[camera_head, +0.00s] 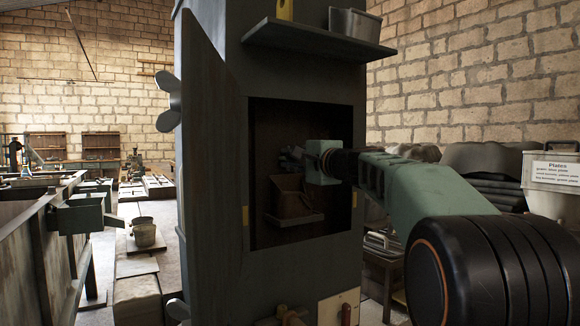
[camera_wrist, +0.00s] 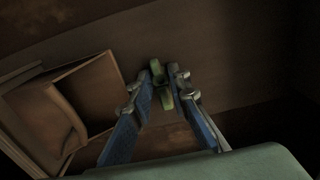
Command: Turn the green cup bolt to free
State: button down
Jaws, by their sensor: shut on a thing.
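The green cup bolt (camera_wrist: 157,71) shows in the wrist view as a small green winged piece against the dark brown back of the cabinet's inside. My gripper (camera_wrist: 163,86) has its two blue fingers on either side of the bolt and is shut on it. In the head view my gripper (camera_head: 289,158) reaches into the open compartment of the tall grey cabinet (camera_head: 300,275). The bolt is hidden there behind my gripper. The bolt's seat is too dark to make out.
A brown box-like container (camera_head: 290,203) sits in the compartment below my gripper; it also shows at left in the wrist view (camera_wrist: 60,115). The open cabinet door (camera_head: 210,150) stands at left. A shelf (camera_head: 320,40) with a metal bin (camera_head: 354,22) juts out above the opening.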

dwell(0.5)
jog(key=c, duration=1.8)
grip_release()
jog(key=shift+s, duration=0.1)
jog(key=v, duration=1.2)
